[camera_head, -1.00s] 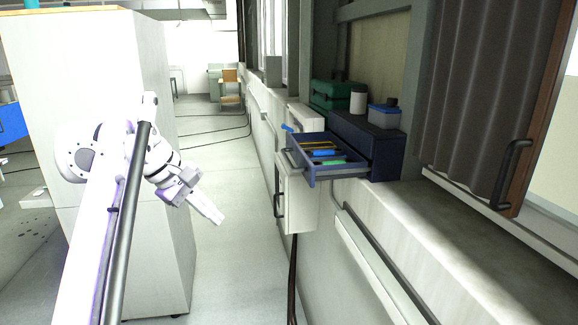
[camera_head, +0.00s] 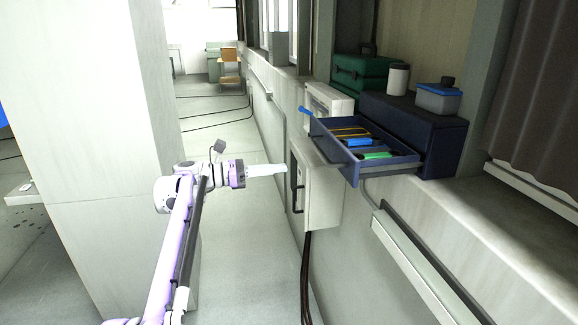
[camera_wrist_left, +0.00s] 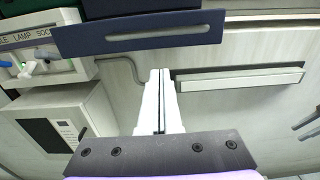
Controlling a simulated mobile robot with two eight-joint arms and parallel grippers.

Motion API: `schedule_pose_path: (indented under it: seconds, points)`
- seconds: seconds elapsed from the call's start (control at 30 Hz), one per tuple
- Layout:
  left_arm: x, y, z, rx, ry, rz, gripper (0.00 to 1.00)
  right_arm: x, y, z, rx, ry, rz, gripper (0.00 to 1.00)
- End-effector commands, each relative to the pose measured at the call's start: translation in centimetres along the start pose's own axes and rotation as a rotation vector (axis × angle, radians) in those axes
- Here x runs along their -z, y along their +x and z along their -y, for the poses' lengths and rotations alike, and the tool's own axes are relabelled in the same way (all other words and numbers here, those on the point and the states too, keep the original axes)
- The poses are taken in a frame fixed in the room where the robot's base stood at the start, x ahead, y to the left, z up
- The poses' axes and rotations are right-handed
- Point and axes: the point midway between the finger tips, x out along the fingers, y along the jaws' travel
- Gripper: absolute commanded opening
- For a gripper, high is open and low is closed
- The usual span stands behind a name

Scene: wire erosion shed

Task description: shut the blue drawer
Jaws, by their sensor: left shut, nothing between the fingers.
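The blue drawer (camera_head: 344,158) is pulled out from a dark blue cabinet (camera_head: 425,130) on the ledge at the right. Several tools with blue, green and yellow parts lie in it. My left gripper (camera_head: 284,169) is shut and empty, to the left of the drawer front and apart from it. In the left wrist view the drawer front (camera_wrist_left: 190,38) with its long slot-like handle crosses the top, beyond my shut fingertips (camera_wrist_left: 159,72). My right gripper is not in view.
A green case (camera_head: 362,72), a white cylinder (camera_head: 398,80) and a blue-lidded box (camera_head: 438,98) stand around the cabinet top. A pale wall box (camera_head: 318,190) with a handle is below the drawer. A tall pale cabinet (camera_head: 90,130) stands left. Floor between is clear.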

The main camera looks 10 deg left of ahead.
Motion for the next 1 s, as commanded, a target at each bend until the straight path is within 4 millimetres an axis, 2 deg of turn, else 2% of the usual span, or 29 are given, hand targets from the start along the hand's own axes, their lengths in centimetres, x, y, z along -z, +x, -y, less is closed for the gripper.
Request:
schedule_pose_path:
  seconds: [0.3,0.5,0.7,1.0]
  points:
    - [-0.2,6.9,0.1,0.003,0.003,-0.001,0.00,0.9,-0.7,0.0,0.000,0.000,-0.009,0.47]
    - [-0.2,10.3,0.1,0.002,0.004,-0.002,0.00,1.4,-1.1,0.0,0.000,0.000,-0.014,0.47]
    - [-0.1,12.1,0.0,0.000,0.003,-0.002,0.00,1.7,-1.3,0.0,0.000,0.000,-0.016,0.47]
    - [0.0,12.3,0.0,-0.001,0.003,-0.003,0.00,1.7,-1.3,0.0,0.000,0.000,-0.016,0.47]
